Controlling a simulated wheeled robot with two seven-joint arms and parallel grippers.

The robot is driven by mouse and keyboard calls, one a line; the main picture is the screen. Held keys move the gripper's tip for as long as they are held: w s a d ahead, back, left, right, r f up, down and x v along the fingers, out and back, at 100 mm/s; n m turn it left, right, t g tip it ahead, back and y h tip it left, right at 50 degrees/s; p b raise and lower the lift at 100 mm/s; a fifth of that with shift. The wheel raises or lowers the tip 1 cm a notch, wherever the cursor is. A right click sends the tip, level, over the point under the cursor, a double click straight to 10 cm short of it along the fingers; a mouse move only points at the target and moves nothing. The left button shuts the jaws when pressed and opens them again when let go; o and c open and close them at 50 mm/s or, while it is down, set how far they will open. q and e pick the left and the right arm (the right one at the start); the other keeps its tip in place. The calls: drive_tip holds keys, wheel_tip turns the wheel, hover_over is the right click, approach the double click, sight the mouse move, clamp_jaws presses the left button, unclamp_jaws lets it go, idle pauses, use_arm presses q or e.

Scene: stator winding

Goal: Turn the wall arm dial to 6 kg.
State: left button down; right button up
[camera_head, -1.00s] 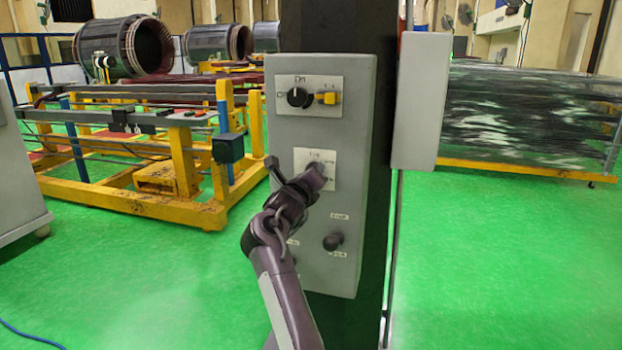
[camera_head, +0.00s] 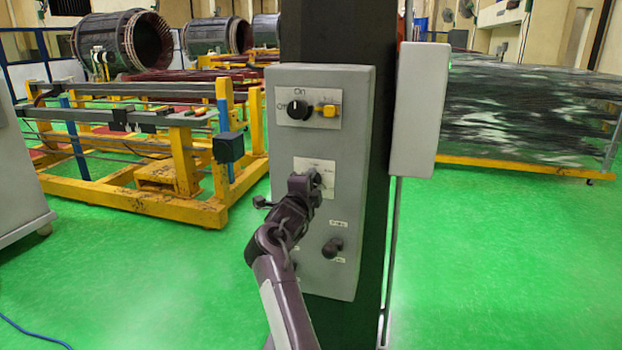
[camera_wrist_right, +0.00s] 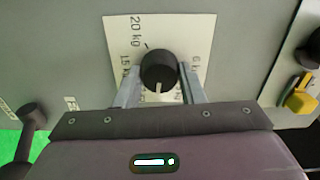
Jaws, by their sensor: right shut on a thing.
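The wall arm dial (camera_wrist_right: 158,68) is a round black knob with a white line that points down in the wrist view, toward my gripper's body. It sits on a white label plate (camera_wrist_right: 185,32), whose printing reads "20 kg" at upper left, with a partly covered label at left and one starting with "6" at right. My right gripper (camera_wrist_right: 160,82) is shut on the dial, one finger on each side. In the head view my right gripper (camera_head: 312,180) covers most of the dial on the plate (camera_head: 309,163). My left gripper is not in view.
The grey control box (camera_head: 350,130) is fixed to a dark column. An upper black On knob (camera_head: 299,110) and a yellow switch (camera_head: 328,110) are above; a dark lower knob (camera_head: 332,247) is below right. A grey box (camera_head: 420,110) stands at right.

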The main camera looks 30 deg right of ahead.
use_arm(q)
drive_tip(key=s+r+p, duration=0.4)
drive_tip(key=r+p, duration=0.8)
drive_tip(key=p, duration=0.1)
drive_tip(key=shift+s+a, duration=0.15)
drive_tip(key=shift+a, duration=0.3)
use_arm(e)
drive_tip(key=shift+a+f+n, duration=0.1)
drive_tip(key=shift+n, duration=9.7)
drive_tip(key=shift+f, duration=0.1)
drive_tip(key=o, duration=0.7)
drive_tip(key=shift+c, duration=0.2)
drive_tip(key=o, duration=0.3)
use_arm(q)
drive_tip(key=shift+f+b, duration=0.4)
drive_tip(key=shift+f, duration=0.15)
use_arm(e)
drive_tip(key=v, duration=0.7)
drive_tip(key=shift+s+a, duration=0.25)
